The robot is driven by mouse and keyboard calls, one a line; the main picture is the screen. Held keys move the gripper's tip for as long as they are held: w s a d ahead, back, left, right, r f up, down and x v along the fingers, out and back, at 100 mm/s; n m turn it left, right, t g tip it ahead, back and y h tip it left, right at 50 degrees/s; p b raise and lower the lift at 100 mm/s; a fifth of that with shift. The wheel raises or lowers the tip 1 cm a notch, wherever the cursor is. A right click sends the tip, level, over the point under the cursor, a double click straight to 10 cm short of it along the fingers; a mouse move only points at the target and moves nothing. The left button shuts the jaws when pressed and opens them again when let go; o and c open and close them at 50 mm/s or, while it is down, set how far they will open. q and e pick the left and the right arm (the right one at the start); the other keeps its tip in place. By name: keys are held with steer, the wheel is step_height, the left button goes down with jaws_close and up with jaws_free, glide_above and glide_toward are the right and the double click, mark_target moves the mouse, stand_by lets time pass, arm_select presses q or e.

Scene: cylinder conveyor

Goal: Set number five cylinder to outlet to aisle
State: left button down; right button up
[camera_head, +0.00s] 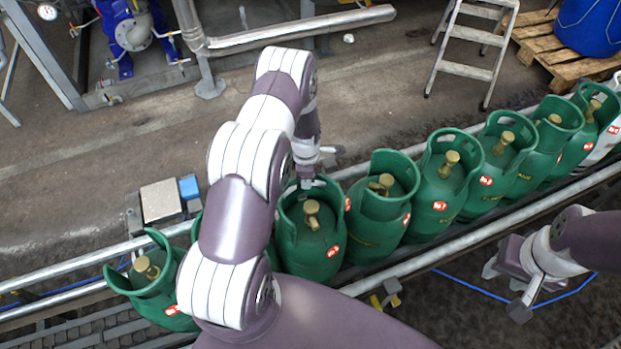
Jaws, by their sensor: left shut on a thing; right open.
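Several green gas cylinders with brass valves stand in a row on the conveyor. My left gripper (307,182) is shut on the collar of one green cylinder (312,248), reaching it from the far side. This cylinder stands upright, with a red-and-white tag low on its front. To its right, another green cylinder (380,212) stands close by. The leftmost green cylinder (150,283) is tilted, and my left arm hides part of the row beside it. The tag numbers are too small to read surely. My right gripper (505,288) is open and empty, in front of the conveyor.
Metal rails (480,237) run along both sides of the conveyor (90,332). A small box with a blue part (189,187) sits at the far rail. Behind are a step ladder (470,68), a pallet (540,45) with a blue drum (588,25), and open concrete floor.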

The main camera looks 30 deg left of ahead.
arm_select(q)
steer(key=shift+a, duration=0.15)
stand_by(0.4)
steer(key=c, duration=1.2)
jaws_free()
step_height(320, 180, up, 13)
steer(key=shift+s+f+b, duration=0.1)
steer(key=shift+b, duration=0.9)
